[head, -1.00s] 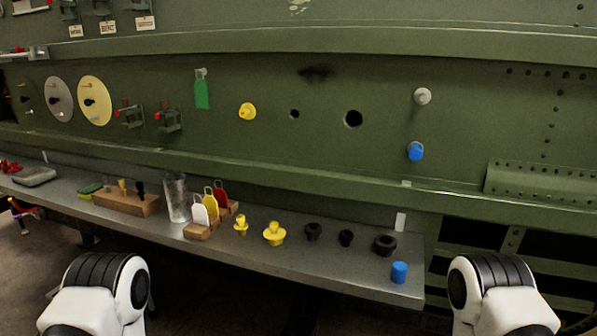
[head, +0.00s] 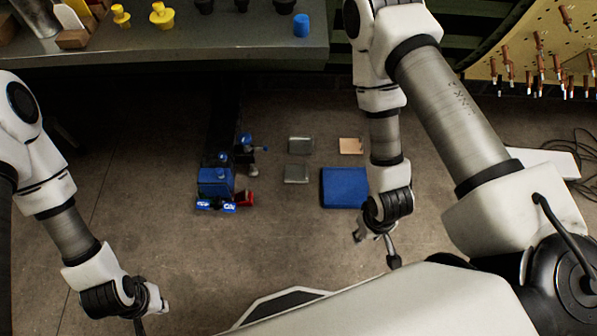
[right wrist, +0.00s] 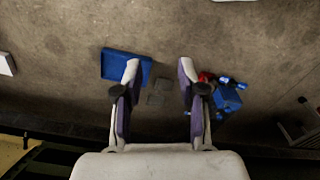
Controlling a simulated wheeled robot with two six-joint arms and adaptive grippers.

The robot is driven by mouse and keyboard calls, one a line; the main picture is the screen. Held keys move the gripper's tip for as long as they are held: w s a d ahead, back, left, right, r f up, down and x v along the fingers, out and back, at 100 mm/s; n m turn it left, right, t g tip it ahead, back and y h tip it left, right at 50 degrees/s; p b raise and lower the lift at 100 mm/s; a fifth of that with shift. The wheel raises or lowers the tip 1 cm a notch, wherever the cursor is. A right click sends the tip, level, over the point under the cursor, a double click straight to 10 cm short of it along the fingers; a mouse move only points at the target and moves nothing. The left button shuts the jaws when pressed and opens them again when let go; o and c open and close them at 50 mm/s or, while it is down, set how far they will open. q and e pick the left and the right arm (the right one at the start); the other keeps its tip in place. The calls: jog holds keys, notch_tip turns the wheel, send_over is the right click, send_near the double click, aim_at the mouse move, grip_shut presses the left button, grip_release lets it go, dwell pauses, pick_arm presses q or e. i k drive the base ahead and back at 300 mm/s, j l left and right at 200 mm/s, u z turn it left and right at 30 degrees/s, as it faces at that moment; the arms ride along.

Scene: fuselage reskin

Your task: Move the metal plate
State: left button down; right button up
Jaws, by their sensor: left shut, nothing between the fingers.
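Two grey metal plates lie flat on the floor in the head view, a farther one (head: 301,144) and a nearer one (head: 296,174). A copper-coloured plate (head: 350,145) lies to their right. In the right wrist view, small grey plates (right wrist: 156,98) show beyond and between my fingers. My right gripper (head: 377,249) hangs above the floor, nearer than the plates and to their right. It is open and empty in the right wrist view (right wrist: 159,70). My left gripper (head: 141,325) is low at the left, shut and empty, partly cut off by the frame's lower edge.
A blue tray (head: 344,188) lies beside the plates. A blue and red device (head: 216,184) stands on the floor to their left. A workbench (head: 250,42) with yellow and black parts runs along the back. A pegboard (head: 515,50) and cables (head: 560,140) are at right.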

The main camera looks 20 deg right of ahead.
aim_at(293, 174)
jog(key=i+l, duration=0.25)
jog(key=i+l+z, duration=0.1)
jog(key=i+l, duration=0.15)
jog(key=i, duration=0.25)
jog(key=i+l, duration=0.25)
jog(key=i, duration=0.15)
